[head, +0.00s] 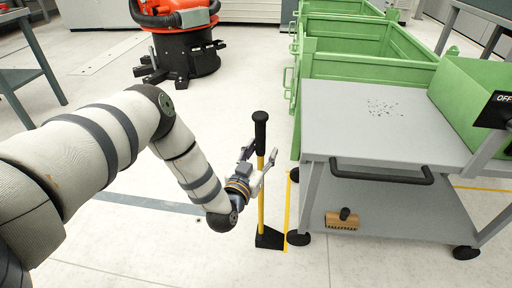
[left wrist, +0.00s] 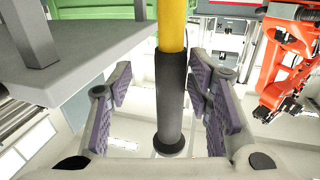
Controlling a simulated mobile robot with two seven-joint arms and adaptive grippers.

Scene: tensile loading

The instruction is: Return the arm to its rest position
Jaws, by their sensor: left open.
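My left arm comes in from the left in the head view and reaches toward a long tool. Its gripper (head: 258,162) is open, with its fingers spread at either side of the tool's handle. The tool (head: 261,205) has a yellow shaft, a black grip on top and a black foot on the floor, and stands upright. In the left wrist view the black grip (left wrist: 170,100) shows between the two spread fingers, with gaps at both sides. My right gripper is in neither view.
A grey cart (head: 385,140) stands close to the right of the tool, with a brush (head: 342,221) on its lower shelf. Green bins (head: 365,55) are behind it. An orange robot (head: 180,40) stands at the back. The floor between is clear.

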